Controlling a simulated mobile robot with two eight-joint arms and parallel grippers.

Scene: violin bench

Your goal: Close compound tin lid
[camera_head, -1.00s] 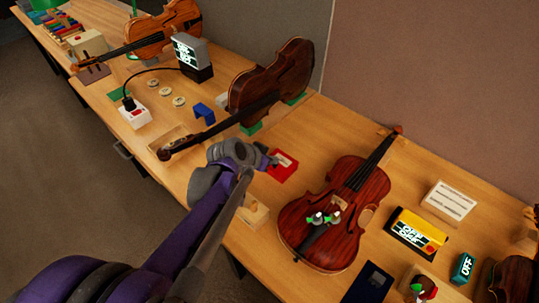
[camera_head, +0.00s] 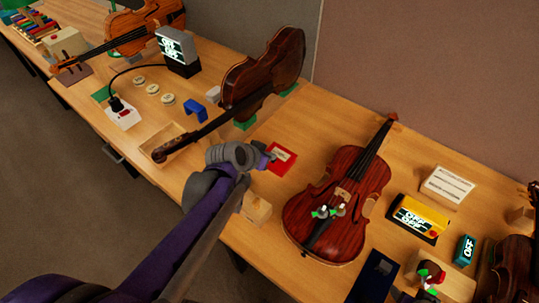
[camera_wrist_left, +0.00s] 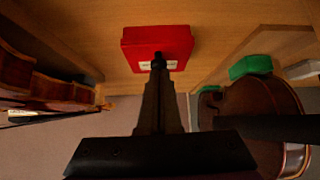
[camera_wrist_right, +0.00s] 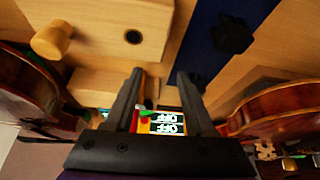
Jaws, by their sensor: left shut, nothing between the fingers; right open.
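A red tin with a white label (camera_head: 279,157) lies on the bench between two violins. It also shows in the left wrist view (camera_wrist_left: 155,42), near the top centre. My left gripper (camera_head: 270,154) is shut and empty at the tin's left edge; in the left wrist view its dark tips (camera_wrist_left: 158,62) overlap the tin's labelled edge. I cannot tell whether they touch it, nor how far the lid is open. My right gripper (camera_wrist_right: 165,82) is open and empty in the right wrist view, above another part of the bench.
A dark violin (camera_head: 262,75) leans on green blocks behind the tin; its neck reaches past my left gripper. A red-brown violin (camera_head: 340,190) lies to the right. A wooden block (camera_head: 257,208) is near the front edge. A yellow box (camera_head: 418,219) stands farther right.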

